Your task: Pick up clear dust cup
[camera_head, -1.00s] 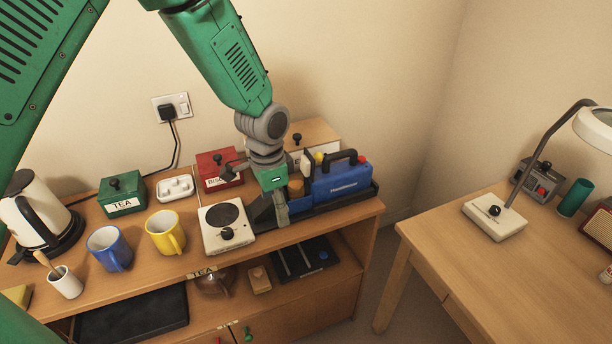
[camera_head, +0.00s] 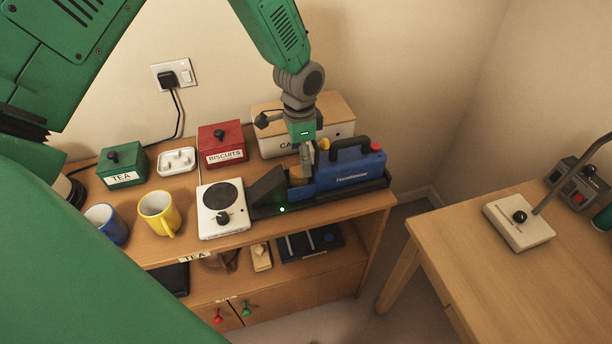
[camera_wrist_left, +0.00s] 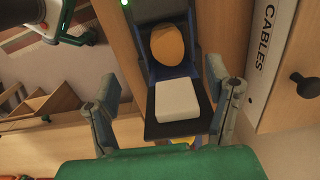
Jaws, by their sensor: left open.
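The blue hand vacuum (camera_head: 350,174) lies in a dark tray (camera_head: 340,199) at the right end of the cabinet top. A dark wedge-shaped piece (camera_head: 268,190), which looks like the dust cup, is at its left end; I cannot tell how clear it is. An amber round part (camera_head: 298,174) sits between wedge and blue body; it also shows in the left wrist view (camera_wrist_left: 167,43). In the wrist view, a white block (camera_wrist_left: 177,100) shows between the spread fingers (camera_wrist_left: 170,88).
The white CABLES box (camera_head: 335,130) stands close behind the vacuum. A white hotplate (camera_head: 222,207) is just left of the wedge. A red biscuit tin (camera_head: 222,143), green tea tin (camera_head: 122,165) and yellow mug (camera_head: 159,213) stand further left. The desk (camera_head: 450,228) is at the right.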

